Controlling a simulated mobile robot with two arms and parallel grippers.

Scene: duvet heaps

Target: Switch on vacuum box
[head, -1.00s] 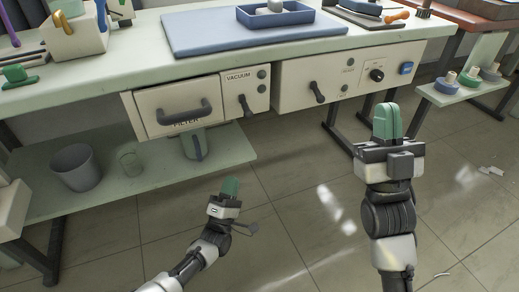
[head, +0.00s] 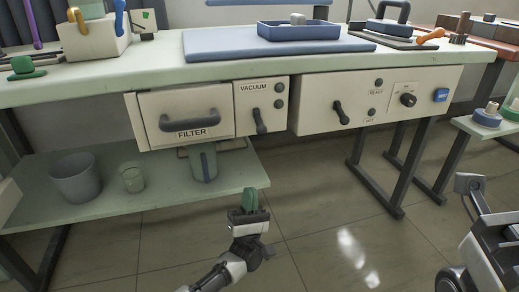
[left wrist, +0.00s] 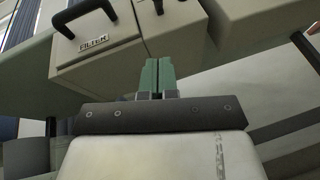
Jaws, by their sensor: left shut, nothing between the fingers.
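The vacuum box (head: 248,116) is a cream panel labelled VACUUM under the bench top. It has a black lever (head: 259,121) hanging down at a slant and two round grey indicators (head: 279,95) at its right. My left gripper (head: 250,197) has green fingers and is shut and empty, below the box and apart from it. In the left wrist view the fingers (left wrist: 156,75) are together, pointing up below the cream boxes; the vacuum box (left wrist: 176,29) shows partly there, cut off by the top edge. At lower right, part of my right arm shows; its fingers are not visible.
The filter drawer (head: 220,106) with a black handle adjoins the vacuum box at left. A wider control panel (head: 312,108) with another lever is at right. A lower shelf (head: 108,203) holds a bucket (head: 75,176), a glass and a jar. The floor at right centre is clear.

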